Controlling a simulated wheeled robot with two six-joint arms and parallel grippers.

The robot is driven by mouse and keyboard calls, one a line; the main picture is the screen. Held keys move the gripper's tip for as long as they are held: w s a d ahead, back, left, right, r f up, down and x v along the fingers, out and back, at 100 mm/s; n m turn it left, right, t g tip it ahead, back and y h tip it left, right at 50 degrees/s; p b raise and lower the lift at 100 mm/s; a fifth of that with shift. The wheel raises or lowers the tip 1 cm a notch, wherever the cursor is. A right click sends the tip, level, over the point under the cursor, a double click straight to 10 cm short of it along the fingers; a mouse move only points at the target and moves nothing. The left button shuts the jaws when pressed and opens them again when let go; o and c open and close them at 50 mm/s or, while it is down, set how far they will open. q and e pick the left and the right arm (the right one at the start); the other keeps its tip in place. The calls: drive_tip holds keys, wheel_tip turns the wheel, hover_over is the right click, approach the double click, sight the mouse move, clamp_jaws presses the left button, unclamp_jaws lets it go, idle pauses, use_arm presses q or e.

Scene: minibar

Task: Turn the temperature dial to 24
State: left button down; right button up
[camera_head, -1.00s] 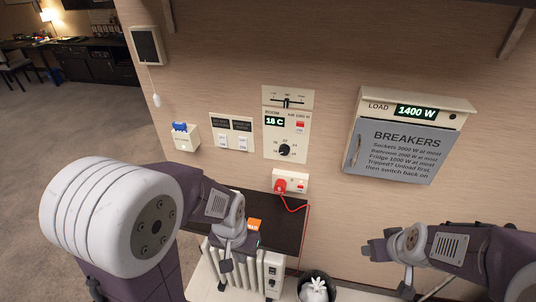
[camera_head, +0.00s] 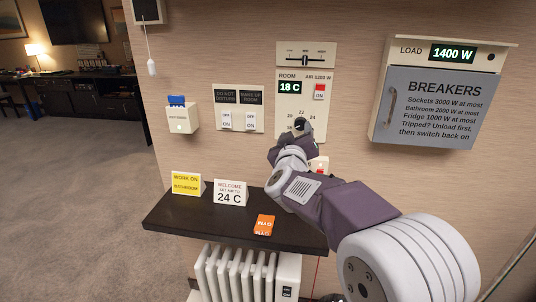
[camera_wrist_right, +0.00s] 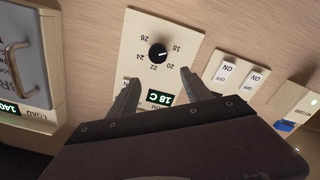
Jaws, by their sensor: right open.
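The temperature dial (camera_wrist_right: 157,53) is a round black knob on the cream room panel (camera_head: 302,72). In the right wrist view, which is upside down, its light mark faces the 18 side of the scale, and the numbers 18 to 26 circle it. The green readout (camera_head: 290,87) shows 18 C. My right gripper (camera_wrist_right: 159,80) is open, with its fingertips spread to either side in front of the dial; no grip on it is visible. My left gripper is out of view.
A dark shelf (camera_head: 170,217) below holds a yellow card (camera_head: 188,184), a welcome card (camera_head: 230,193) reading 24 C and an orange card (camera_head: 264,225). Light switches (camera_head: 238,120) are left of the panel. A breaker box (camera_head: 430,105) is to its right.

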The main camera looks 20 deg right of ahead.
sight(300, 124)
drive_tip(key=x, duration=0.3)
drive_tip(key=f+x, duration=0.1)
drive_tip(key=x, duration=0.2)
drive_tip(key=b+x, duration=0.1)
drive_tip(key=x, duration=0.2)
drive_tip(key=shift+d+f, duration=0.15)
drive_tip(key=shift+d, duration=0.2)
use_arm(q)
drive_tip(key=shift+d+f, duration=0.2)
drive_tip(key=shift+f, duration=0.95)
use_arm(e)
drive_tip(key=shift+s, duration=0.1)
drive_tip(key=shift+c, duration=0.4)
clamp_jaws()
drive_tip(key=shift+m, duration=0.3)
